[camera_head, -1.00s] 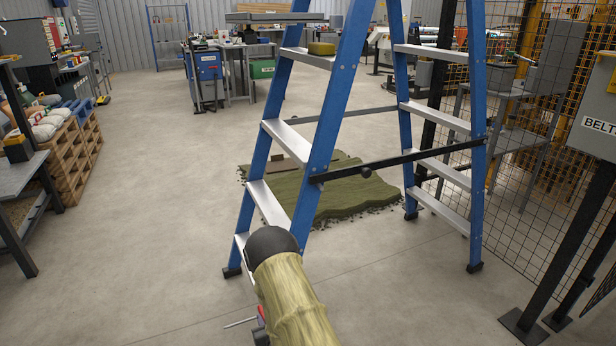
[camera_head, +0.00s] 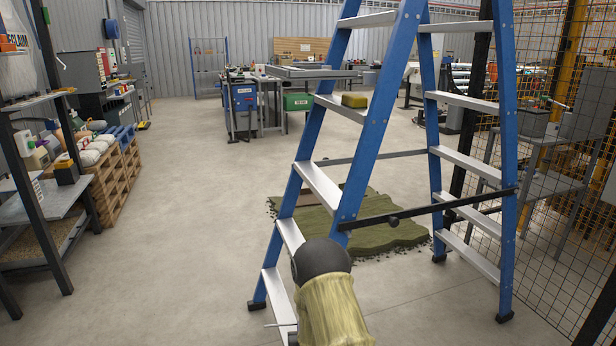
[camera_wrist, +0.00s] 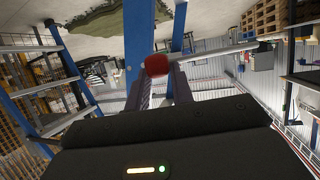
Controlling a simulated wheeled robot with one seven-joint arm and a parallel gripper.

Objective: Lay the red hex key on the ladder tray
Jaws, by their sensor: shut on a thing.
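The red hex key (camera_wrist: 157,65) is between the fingertips of my gripper (camera_wrist: 160,82) in the wrist view. In the head view, the thin shaft of the hex key (camera_head: 279,324) shows left of my forearm; the gripper itself is mostly hidden there. The ladder tray (camera_head: 300,73) is a flat grey shelf on the left side of the blue stepladder (camera_head: 372,130), well above and beyond my gripper. Its top looks bare.
A yellow block (camera_head: 354,100) sits on a ladder step beside the tray. A dark bar (camera_head: 430,210) crosses the ladder legs. Green turf (camera_head: 385,235) lies on the floor behind. Shelves and pallets stand at left, a mesh fence at right. Floor left of the ladder is clear.

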